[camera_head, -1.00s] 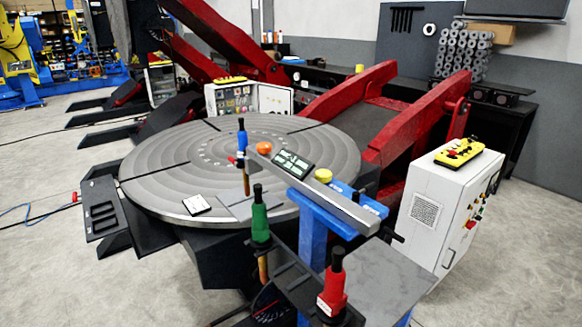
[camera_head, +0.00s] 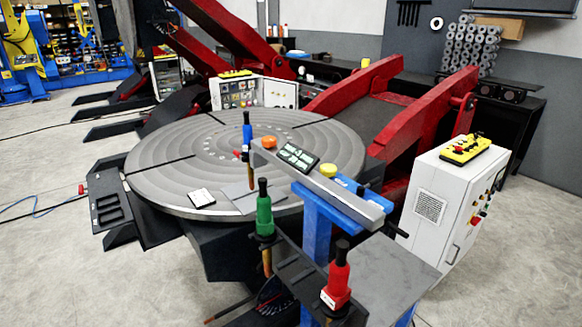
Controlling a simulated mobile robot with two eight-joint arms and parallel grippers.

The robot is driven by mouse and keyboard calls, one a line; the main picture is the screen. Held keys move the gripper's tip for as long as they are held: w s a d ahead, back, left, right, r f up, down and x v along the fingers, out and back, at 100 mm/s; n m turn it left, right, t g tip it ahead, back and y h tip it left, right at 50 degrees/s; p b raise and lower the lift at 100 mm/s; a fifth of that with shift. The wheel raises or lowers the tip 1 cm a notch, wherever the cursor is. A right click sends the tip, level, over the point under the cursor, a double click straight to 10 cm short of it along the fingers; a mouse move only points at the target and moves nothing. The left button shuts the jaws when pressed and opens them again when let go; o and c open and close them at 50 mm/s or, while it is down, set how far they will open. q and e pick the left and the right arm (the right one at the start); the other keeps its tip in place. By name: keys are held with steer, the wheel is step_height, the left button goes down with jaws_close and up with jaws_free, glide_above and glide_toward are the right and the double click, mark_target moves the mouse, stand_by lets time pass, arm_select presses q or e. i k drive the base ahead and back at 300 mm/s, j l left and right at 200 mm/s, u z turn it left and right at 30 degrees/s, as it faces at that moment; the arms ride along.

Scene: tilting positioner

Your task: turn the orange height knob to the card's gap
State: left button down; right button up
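The orange height knob (camera_head: 269,142) sits on top of a grey bar (camera_head: 345,192) at the bar's far left end. A dark panel with a pale green display (camera_head: 298,157) is beside it; its reading is too small to make out. A small white card (camera_head: 201,198) with a dark edge lies on the near rim of the round grey turntable (camera_head: 150,180). Its print cannot be read. A blue-handled torch (camera_head: 247,135) stands upright at the bar's left end, above a thin plate on the turntable. Neither of my grippers is in view.
Green (camera_head: 264,215) and red (camera_head: 337,280) torches stand at a grey shelf (camera_head: 385,270) in front. A white control cabinet (camera_head: 440,210) stands right. Open floor (camera_head: 60,255) lies left.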

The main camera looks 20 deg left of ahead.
mark_target(269, 142)
steer(key=z, duration=0.45)
steer(key=j+z, duration=0.4)
steer(key=k+j+z, duration=0.25)
steer(key=j+z, duration=0.15)
steer(key=j, duration=0.15)
steer(key=k+j, duration=0.15)
steer(key=j, duration=0.2)
steer(key=k+j+z, duration=0.1)
steer(key=j, duration=0.25)
steer(key=k+j+z, duration=0.1)
steer(key=j, duration=0.2)
